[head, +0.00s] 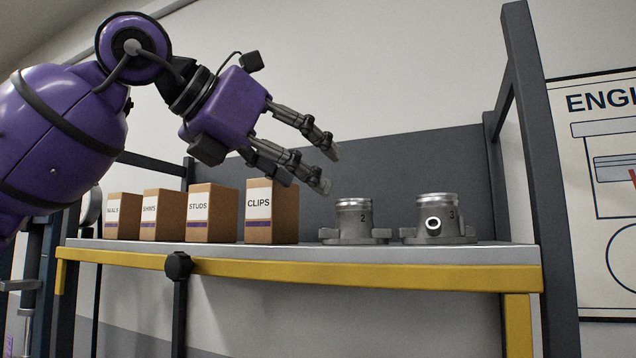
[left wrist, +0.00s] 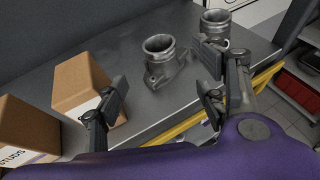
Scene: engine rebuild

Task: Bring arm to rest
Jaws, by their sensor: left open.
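My left gripper (head: 328,168) is open and empty in the head view, above the shelf. My right gripper does not show in either view.
The grey shelf (head: 390,252) has a yellow front edge. Cardboard boxes marked CLIPS (head: 271,222), STUDS (head: 210,220), SHIMS (head: 162,225) and another stand at the left. A dark upright post (head: 535,170) bounds the right end.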

